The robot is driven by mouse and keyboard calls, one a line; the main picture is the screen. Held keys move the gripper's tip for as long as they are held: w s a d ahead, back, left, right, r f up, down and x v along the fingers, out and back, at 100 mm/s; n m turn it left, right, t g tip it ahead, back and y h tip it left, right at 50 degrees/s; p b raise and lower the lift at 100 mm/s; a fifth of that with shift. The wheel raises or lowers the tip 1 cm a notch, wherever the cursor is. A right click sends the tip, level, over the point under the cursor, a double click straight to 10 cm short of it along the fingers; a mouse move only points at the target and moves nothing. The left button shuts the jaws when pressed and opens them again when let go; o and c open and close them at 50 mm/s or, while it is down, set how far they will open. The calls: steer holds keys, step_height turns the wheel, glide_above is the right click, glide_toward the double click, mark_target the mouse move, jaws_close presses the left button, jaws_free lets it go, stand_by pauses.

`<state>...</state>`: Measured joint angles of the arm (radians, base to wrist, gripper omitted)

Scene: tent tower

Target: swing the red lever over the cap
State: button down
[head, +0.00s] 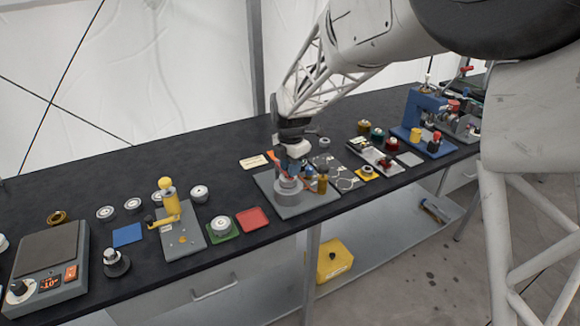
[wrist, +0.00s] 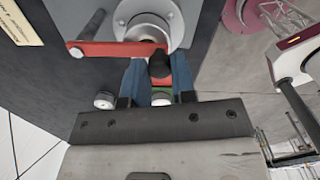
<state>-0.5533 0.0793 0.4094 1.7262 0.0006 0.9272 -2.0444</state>
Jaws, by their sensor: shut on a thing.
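The red lever (wrist: 110,49) lies across the wrist view, from a round pivot at its left end to a black knob (wrist: 159,64) at its right. Its right part passes over the lower edge of a round, pale grey cap (wrist: 150,28), which is only partly covered. My gripper (wrist: 158,78) has its two blue fingers on either side of the knob end and is shut on the lever there. In the head view my gripper (head: 291,168) points down above the grey cylinder (head: 288,190) on a grey base plate (head: 291,209). The lever is mostly hidden there.
A small amber bottle (head: 322,184) stands close to the right of my gripper. A red mat (head: 252,219) and a white round part on a green mat (head: 222,236) lie to the left. A yellow hand press (head: 170,205) stands further left. A blue machine (head: 424,115) is at the right.

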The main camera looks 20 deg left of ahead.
steer(key=c, duration=0.9)
jaws_free()
steer(key=shift+c, duration=0.2)
steer(key=shift+r, duration=0.15)
steer(key=shift+r, duration=3.8)
